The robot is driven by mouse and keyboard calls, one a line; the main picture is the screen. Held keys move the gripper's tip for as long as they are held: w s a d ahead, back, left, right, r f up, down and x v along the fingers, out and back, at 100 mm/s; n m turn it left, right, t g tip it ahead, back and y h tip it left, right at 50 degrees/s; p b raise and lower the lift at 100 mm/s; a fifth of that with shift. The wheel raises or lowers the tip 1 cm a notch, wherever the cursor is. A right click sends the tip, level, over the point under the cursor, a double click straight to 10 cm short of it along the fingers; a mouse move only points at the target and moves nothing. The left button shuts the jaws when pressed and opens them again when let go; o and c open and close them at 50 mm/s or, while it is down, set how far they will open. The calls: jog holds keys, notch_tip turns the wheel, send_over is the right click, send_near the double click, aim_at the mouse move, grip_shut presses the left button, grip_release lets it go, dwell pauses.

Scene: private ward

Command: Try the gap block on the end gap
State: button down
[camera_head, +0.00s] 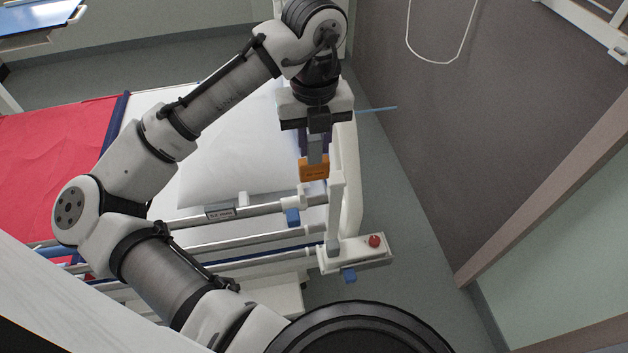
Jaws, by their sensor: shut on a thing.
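My gripper (313,146) points down near the head end of the bed and is shut on the gap block. The gap block (314,168) is orange, with a grey upper part between the fingers. It hangs just above the end of the bed's side rail (238,211), close to the white upright post (337,205). The end gap appears to lie between the rail's end and this post. The block is above this place, and I cannot tell whether it touches the rail or post.
A white pillow (225,150) and a red blanket (50,150) lie on the bed. A red knob (375,240) sits on the bed's corner bracket. Grey floor (400,210) is free between the bed and the dark wall (480,130). A white cable (440,58) hangs there.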

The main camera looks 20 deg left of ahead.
jog(key=shift+r+p, duration=1.3)
jog(key=shift+r, duration=0.5)
